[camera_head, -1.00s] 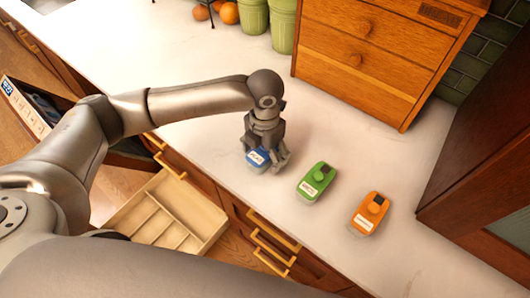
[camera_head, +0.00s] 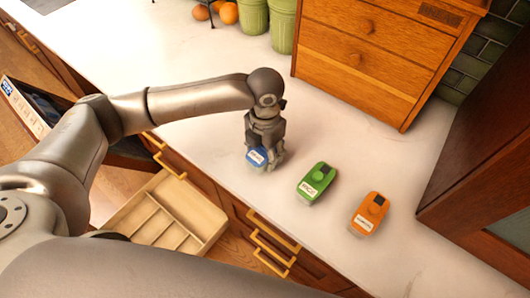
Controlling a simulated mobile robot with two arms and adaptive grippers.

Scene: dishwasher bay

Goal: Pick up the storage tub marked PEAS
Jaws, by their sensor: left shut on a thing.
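A blue-lidded tub (camera_head: 256,157) with a white label stands on the pale counter, below my left gripper (camera_head: 268,157). The label is too small to read surely. My left gripper points down from above and is shut on this tub, hiding part of its lid. A green tub (camera_head: 316,182) with a white label stands to its right, apart from it. An orange tub (camera_head: 369,213) with a white label stands further right. My right gripper is not in view.
A wooden drawer cabinet (camera_head: 365,50) stands behind the tubs. Green canisters (camera_head: 283,25) and oranges (camera_head: 228,13) are at the back. An open drawer (camera_head: 165,220) juts out below the counter's front edge. The counter right of the orange tub is clear.

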